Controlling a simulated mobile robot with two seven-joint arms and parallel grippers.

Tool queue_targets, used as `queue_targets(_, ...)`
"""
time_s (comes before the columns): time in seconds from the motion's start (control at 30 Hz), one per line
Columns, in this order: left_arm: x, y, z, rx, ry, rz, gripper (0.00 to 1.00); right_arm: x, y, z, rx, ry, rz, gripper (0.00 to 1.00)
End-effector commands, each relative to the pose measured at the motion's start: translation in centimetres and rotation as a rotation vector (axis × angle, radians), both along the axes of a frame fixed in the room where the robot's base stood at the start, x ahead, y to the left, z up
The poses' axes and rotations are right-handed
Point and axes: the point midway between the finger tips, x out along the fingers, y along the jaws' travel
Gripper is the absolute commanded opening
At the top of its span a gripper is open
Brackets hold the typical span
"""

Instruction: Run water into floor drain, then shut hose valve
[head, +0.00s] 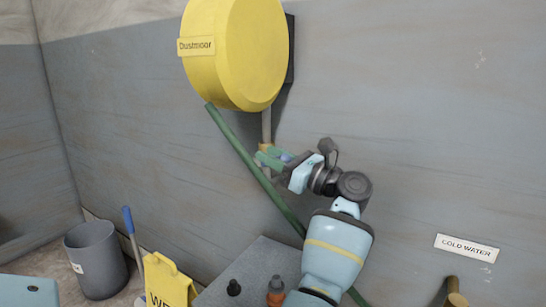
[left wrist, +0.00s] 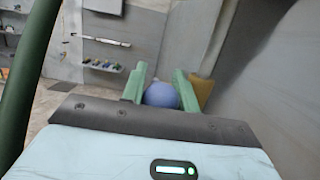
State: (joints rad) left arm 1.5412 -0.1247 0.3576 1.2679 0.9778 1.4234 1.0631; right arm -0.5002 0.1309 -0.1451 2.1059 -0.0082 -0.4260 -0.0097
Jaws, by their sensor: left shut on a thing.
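A yellow hose reel (head: 243,50) marked "Dustmoor" hangs on the grey wall. A green hose (head: 247,158) runs from it down to the right and passes behind my left arm. A short pipe (head: 266,125) comes down below the reel to a brass-coloured fitting, which also shows in the left wrist view (left wrist: 201,92). My left gripper (head: 272,157) is at this fitting, its green fingers shut on a rounded blue knob (left wrist: 161,95), apparently the valve handle. My arm and fingers partly hide the valve. I see no floor drain or running water. My right gripper is out of view.
A "COLD WATER" sign (head: 467,248) is on the wall at right, above a brass-coloured pipe end (head: 456,293). A grey bin (head: 96,259), a blue-handled tool (head: 130,228) and a yellow wet-floor sign (head: 168,281) stand lower left.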

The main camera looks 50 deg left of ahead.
Motion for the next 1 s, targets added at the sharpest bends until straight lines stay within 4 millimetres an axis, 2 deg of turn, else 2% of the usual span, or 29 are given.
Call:
queue_targets(0.23, 0.0, 0.0, 0.0, 0.000, 0.000, -0.001, 0.00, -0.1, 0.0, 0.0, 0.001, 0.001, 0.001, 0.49)
queue_targets(0.27, 0.0, 0.0, 0.0, 0.000, 0.000, -0.001, 0.34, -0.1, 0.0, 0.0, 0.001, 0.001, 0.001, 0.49)
queue_targets(0.3, 0.0, 0.0, 0.0, 0.000, 0.000, -0.001, 0.36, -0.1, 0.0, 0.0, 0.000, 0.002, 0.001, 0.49)
queue_targets(0.67, 0.3, -0.6, -0.2, -0.001, 0.000, -0.002, 0.36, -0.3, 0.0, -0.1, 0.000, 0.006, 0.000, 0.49)
queue_targets(1.0, 1.8, -5.4, -1.4, -0.001, 0.001, -0.003, 0.36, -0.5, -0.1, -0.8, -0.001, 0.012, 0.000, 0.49)
